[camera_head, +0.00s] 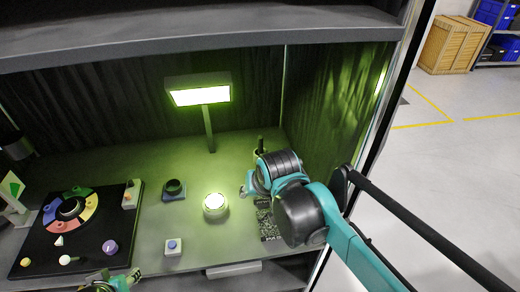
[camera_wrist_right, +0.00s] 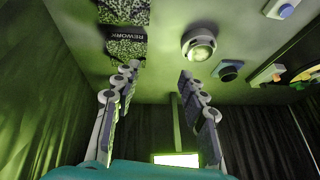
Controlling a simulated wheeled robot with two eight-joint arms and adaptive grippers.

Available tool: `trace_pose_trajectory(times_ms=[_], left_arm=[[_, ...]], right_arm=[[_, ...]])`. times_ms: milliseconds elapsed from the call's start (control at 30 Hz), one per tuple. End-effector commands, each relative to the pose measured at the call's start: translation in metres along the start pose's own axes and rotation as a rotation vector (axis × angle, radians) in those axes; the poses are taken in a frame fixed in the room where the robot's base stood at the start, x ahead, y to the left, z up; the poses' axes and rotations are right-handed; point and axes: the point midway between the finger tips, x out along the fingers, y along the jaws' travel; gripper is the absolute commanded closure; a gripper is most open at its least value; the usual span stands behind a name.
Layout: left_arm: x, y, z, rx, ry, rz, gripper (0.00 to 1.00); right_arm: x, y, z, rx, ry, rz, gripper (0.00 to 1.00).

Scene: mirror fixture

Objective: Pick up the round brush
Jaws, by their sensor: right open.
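No round brush is plainly recognisable. A dark upright handle-like thing (camera_head: 260,143) stands at the back right of the bench, just behind my right gripper (camera_head: 249,187); its lower part is partly hidden, and I cannot tell whether it is the brush. In the right wrist view, my right gripper (camera_wrist_right: 158,72) has its two fingers wide apart with nothing between them. The gripper is above the right part of the bench. A teal part of my left gripper (camera_head: 118,283) shows at the bottom edge in the head view, mostly cut off; its jaws are unclear.
A lit lamp (camera_head: 208,140) stands at the back. A round glowing fixture (camera_head: 215,206), a dark knob (camera_head: 174,188) and a blue-button box (camera_head: 173,247) are mid-bench. A black board (camera_head: 124,245) lies left. A speckled "REWORK" mat (camera_wrist_right: 125,48) lies beneath my right arm. A wall closes the right.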

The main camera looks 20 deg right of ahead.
Motion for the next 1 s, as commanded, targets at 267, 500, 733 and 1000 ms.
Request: trace_pose_trajectory(times_ms=[267,500,733,1000], left_arm=[[-0.021,0.000,-0.015,0.000,0.000,0.000,0.60],[-0.039,0.000,-0.028,0.000,0.000,0.000,0.60],[-0.055,0.000,-0.040,0.000,0.000,0.000,0.60],[-0.066,0.000,-0.048,0.000,0.000,0.000,0.60]], right_arm=[[0.006,-0.006,-0.112,0.377,-0.107,0.079,0.58],[0.051,0.004,-0.201,0.761,-0.195,0.191,0.58],[0.116,0.029,-0.257,1.124,-0.254,0.327,0.58],[0.177,0.058,-0.274,1.404,-0.280,0.455,0.58]])
